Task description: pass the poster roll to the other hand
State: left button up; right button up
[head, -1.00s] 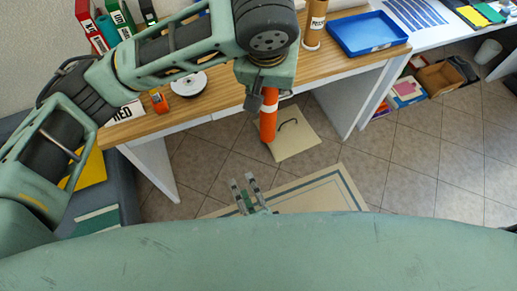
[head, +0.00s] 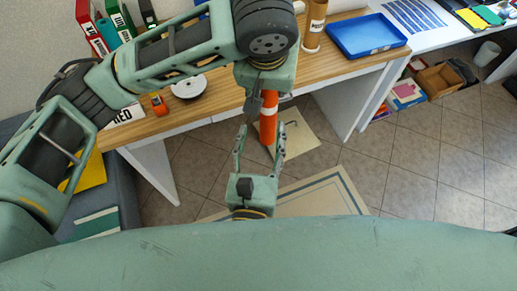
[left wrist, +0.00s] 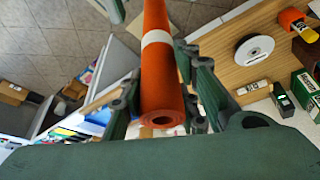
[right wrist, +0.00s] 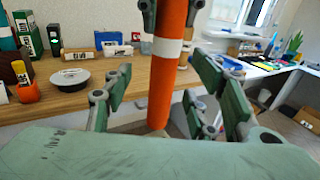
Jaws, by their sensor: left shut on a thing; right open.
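The poster roll is an orange tube with a white band (head: 269,122). It hangs upright below my left gripper (head: 266,92), in front of the desk. In the left wrist view the roll (left wrist: 163,75) lies between the fingers of the left gripper (left wrist: 162,100), with its open end toward the camera. My right gripper (head: 262,140) is open below, its fingers spread on both sides of the roll's lower part. In the right wrist view the roll (right wrist: 168,75) stands between the open fingers of the right gripper (right wrist: 168,95), with gaps showing on both sides.
The wooden desk (head: 215,98) holds a blue tray (head: 365,35), a brown tube (head: 314,25), a disc spindle (head: 188,87) and several binders (head: 95,30). A cardboard sheet (head: 302,138) and a bordered mat (head: 325,195) lie on the tiled floor. Open floor is at the right.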

aim_at(264, 117)
jog(key=w, duration=0.2)
jog(key=w+d, duration=0.1)
jog(key=w, duration=0.5)
jog(key=shift+d, duration=0.3)
pick_arm(q)
jog(key=shift+d, duration=0.1)
pick_arm(e)
jog(key=shift+a, duration=0.15)
jog(key=c, duration=1.3)
pick_arm(q)
jog(key=o, duration=1.1)
pick_arm(e)
jog(key=shift+o, duration=0.2)
pick_arm(q)
jog(key=shift+o, duration=0.9)
jog(key=shift+r, duration=0.1)
